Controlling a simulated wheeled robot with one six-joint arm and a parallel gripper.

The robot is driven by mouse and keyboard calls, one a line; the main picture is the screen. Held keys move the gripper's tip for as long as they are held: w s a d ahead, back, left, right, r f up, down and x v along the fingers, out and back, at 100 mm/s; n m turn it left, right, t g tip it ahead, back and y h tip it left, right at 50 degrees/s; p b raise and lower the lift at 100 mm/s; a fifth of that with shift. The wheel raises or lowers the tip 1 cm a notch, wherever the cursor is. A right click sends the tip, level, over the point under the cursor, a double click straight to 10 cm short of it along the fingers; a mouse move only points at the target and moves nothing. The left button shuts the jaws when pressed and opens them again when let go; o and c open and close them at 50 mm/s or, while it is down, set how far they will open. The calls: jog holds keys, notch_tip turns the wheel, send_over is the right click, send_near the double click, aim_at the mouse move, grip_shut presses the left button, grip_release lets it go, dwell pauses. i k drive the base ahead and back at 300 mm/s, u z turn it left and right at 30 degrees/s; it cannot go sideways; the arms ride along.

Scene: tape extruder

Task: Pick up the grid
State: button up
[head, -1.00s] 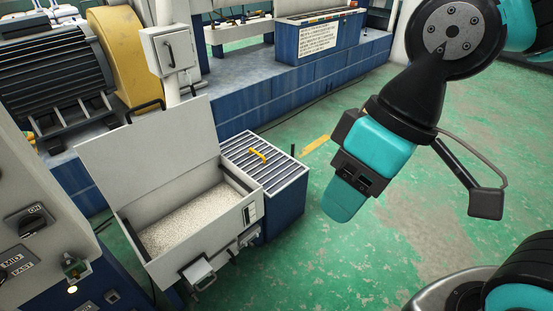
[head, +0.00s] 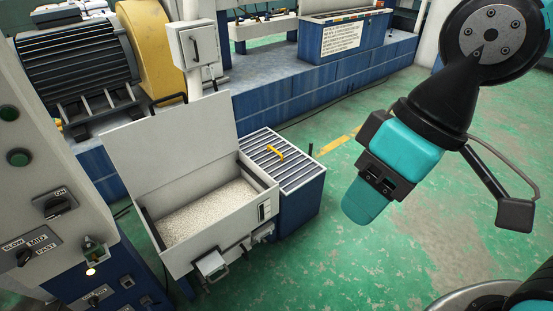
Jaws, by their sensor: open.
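The grid (head: 289,166) is a grey slatted panel with a yellow handle (head: 276,153) near its left side. It lies flat on top of a blue box (head: 302,201), right of the open white hopper. My gripper (head: 364,203), teal and black, hangs to the right of the grid and apart from it in the picture. It is open and empty; its fingers overlap in this view, so the gap between them is hidden.
The white hopper (head: 259,198) holds pale granules, with its lid (head: 165,140) raised. A control panel (head: 45,235) stands at the left. A motor (head: 75,65) and a long blue machine base (head: 340,78) are behind. Green floor (head: 400,250) is free on the right.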

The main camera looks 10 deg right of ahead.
aim_at(268, 146)
jog(key=z, duration=0.9)
jog(key=i, duration=2.6)
jog(key=u, duration=2.95)
